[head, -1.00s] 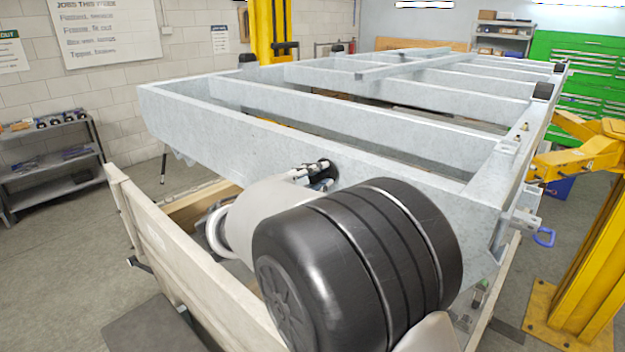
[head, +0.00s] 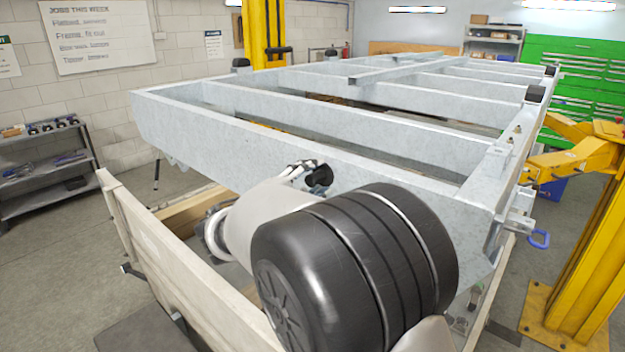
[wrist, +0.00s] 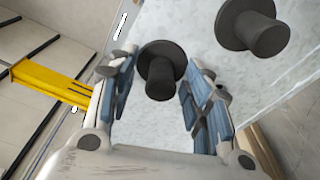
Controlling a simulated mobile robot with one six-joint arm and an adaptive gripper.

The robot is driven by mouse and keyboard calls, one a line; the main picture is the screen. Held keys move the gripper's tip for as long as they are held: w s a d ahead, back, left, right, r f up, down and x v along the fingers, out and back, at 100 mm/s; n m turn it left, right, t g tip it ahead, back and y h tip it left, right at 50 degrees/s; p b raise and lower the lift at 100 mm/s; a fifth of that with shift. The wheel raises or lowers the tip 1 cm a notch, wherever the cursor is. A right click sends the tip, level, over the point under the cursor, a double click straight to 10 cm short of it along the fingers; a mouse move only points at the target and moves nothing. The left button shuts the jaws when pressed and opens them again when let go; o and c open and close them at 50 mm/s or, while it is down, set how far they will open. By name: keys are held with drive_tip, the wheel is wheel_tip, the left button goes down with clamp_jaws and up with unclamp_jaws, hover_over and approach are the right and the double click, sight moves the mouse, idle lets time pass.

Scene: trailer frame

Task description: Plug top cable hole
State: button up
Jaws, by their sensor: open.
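Two black flanged plugs show in the wrist view against the grey galvanized trailer frame (head: 235,133). One plug (wrist: 161,72) lies between the fingertips of my gripper (wrist: 158,68), with its stem toward the palm. The other plug (wrist: 252,26) is at the upper right, outside the fingers. My gripper is open, with blue pads on both sides; I cannot tell whether either pad touches the plug. In the head view my gripper (head: 303,170) is at the near beam's face, beside a black round shape (head: 319,180). No open cable hole is visible.
A pale wooden board (head: 175,255) runs along the near left, below the frame. A yellow lift post (head: 585,235) with its arm stands at the right. A grey shelf (head: 45,160) is at the left wall and green tool cabinets (head: 585,75) are at the back right.

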drive_tip(key=v, duration=1.2)
